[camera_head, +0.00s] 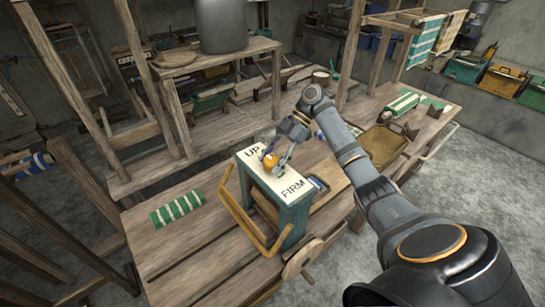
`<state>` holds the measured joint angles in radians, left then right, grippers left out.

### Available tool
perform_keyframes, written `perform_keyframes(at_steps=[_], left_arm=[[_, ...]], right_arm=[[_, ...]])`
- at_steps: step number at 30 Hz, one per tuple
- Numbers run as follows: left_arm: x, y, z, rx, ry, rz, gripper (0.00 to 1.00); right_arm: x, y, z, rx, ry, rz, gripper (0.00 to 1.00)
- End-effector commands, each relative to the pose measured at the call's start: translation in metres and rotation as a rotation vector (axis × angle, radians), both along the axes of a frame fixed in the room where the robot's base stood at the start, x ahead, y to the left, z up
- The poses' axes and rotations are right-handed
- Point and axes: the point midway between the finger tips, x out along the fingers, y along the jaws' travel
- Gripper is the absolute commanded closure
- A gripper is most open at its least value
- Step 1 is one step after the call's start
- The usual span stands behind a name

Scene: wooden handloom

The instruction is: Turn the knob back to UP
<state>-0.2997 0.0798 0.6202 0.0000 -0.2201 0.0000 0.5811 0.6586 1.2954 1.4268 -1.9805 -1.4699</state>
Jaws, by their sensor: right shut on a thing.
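The knob (269,161) is a small orange-yellow piece on the white label plate (268,181) of a teal box (292,214). The plate reads UP at its far left end and FIRM at its near right end. The knob sits closer to the UP lettering, but which way it points is too small to tell. My right gripper (276,160) comes in from the right, over the plate, and is shut on the knob. Its fingers hide part of the knob. My left gripper is out of view.
A wooden frame handle (240,222) juts from the box's left side. A green-and-white striped cloth (176,209) lies on the table at left. A brown tray (383,142) is at right. Wooden loom posts (165,80) rise behind.

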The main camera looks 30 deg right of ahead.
Motion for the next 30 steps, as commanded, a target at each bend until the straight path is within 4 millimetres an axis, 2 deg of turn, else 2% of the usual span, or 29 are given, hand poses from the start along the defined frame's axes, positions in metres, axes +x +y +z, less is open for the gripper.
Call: perform_keyframes(at_steps=[18, 19, 21, 24, 30], left_arm=[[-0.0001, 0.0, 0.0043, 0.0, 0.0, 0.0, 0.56], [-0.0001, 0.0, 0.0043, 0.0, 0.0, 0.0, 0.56], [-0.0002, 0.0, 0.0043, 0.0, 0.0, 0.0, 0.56], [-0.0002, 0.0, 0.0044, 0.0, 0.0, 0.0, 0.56], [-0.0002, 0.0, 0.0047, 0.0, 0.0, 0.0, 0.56]], right_arm=[[-0.0014, 0.0004, -0.0037, 0.001, 0.007, 0.041, 0.82], [-0.0014, 0.0004, -0.0037, 0.001, 0.007, 0.041, 0.48], [-0.0014, 0.0002, -0.0035, 0.0, 0.007, 0.041, 0.38], [-0.001, 0.0002, -0.0028, 0.0, 0.006, 0.04, 0.27], [-0.0006, 0.0, -0.0017, 0.0, 0.003, 0.039, 0.27]])
